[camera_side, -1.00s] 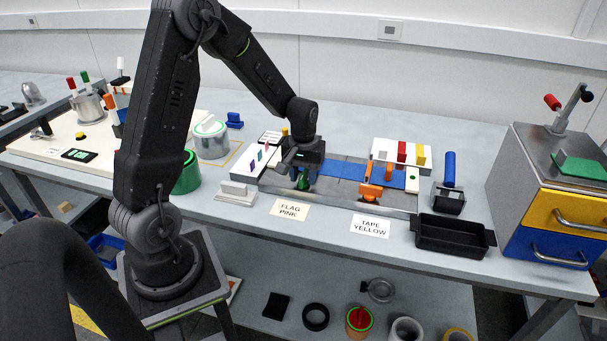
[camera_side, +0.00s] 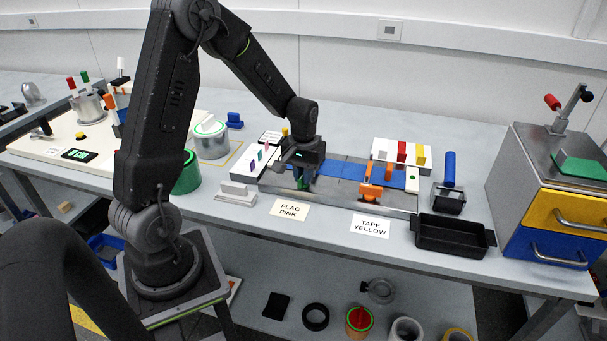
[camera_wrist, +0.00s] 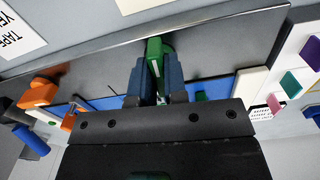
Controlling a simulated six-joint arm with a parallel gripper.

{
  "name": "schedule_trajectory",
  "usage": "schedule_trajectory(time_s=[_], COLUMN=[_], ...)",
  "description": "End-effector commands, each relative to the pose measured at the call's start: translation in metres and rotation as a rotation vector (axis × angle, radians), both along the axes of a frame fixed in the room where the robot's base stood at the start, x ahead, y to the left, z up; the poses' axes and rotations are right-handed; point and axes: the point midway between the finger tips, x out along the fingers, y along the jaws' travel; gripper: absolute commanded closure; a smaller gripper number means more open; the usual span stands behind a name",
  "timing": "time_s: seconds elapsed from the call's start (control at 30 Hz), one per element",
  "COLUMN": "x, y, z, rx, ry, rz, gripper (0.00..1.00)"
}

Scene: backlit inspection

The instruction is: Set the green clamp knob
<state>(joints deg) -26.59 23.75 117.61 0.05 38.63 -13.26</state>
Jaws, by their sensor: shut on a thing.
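The green clamp knob (camera_wrist: 154,52) is between the two fingers of my gripper (camera_wrist: 157,85) in the wrist view, and the fingers are shut on it. In the side view my gripper (camera_side: 304,180) is low over the left part of the grey fixture plate (camera_side: 338,198), and the fingers cover most of the green knob. An orange clamp (camera_side: 370,192) stands on the plate to the right of my gripper. It also shows at the left in the wrist view (camera_wrist: 40,92). The base of the green clamp is mostly hidden.
A blue strip (camera_side: 342,170) runs across the plate. A white block with coloured flags (camera_side: 258,160) stands to the left. A white rack with red and yellow pieces (camera_side: 402,155) is behind. A black tray (camera_side: 450,240) and a blue-handled tool (camera_side: 449,170) are to the right.

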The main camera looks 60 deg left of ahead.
Motion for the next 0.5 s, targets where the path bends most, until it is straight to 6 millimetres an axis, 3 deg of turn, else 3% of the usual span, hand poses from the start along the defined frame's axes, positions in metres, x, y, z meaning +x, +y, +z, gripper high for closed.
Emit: schedule_trajectory(time_s=[0.5], x=[0.0002], y=[0.0001], z=[0.0005], rx=[-0.001], ry=[0.0], rz=[-0.446], gripper=[1.0])
